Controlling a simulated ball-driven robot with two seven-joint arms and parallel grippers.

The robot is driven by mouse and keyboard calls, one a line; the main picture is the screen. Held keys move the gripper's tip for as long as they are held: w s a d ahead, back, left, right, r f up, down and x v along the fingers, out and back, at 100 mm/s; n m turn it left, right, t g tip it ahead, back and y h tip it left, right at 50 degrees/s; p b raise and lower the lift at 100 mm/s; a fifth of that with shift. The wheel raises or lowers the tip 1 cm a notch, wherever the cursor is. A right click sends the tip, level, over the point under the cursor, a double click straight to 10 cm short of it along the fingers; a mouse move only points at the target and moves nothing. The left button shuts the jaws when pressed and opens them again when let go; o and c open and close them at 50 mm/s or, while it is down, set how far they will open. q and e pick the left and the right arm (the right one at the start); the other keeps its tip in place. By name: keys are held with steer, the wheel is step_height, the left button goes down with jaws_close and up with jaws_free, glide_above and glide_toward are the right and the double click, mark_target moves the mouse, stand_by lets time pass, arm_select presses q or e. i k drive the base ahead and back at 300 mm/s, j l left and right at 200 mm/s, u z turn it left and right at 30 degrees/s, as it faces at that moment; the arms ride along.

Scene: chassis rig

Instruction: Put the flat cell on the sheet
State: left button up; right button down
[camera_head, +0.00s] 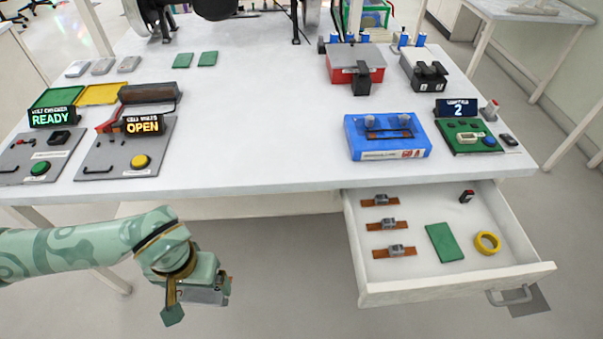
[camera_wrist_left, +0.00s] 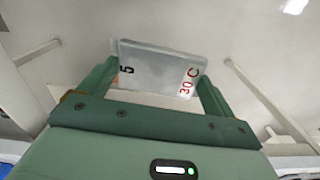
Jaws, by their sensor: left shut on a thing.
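My left gripper (camera_head: 198,300) is in front of the table, below the tabletop level, at the lower left. It is shut on a flat cell (camera_wrist_left: 160,68), a silver-grey pouch marked "5" and "30 C"; in the head view only part of the cell (camera_head: 208,295) shows. Several flat pieces could be the sheet: a green one (camera_head: 56,97) and a yellow one (camera_head: 100,94) lie side by side at the table's left, and a green one (camera_head: 444,242) lies in the drawer. My right gripper is out of view.
Three silver flat pieces (camera_head: 103,66) lie at the back left. Two panels, "READY" (camera_head: 52,117) and "OPEN" (camera_head: 142,125), stand at the front left. A blue box (camera_head: 387,137) is right of centre. The open drawer (camera_head: 460,283) juts out at the right. The table middle is clear.

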mark_target(445, 241)
steer(key=l+u, duration=0.25)
steer(key=l, duration=0.2)
steer(key=k+l+u, duration=0.25)
steer(key=l, duration=0.2)
steer(key=l+u, duration=0.25)
steer(key=l, duration=0.2)
steer(key=k+l, duration=0.1)
steer(key=l, duration=0.35)
steer(key=k+l, duration=0.1)
steer(key=l, duration=0.3)
steer(key=k+l, duration=0.15)
steer(key=l, duration=0.3)
steer(key=k+l+u, duration=0.1)
steer(key=l, duration=0.35)
steer(key=k+l, duration=0.1)
steer(key=l, duration=0.3)
steer(key=i, duration=0.2)
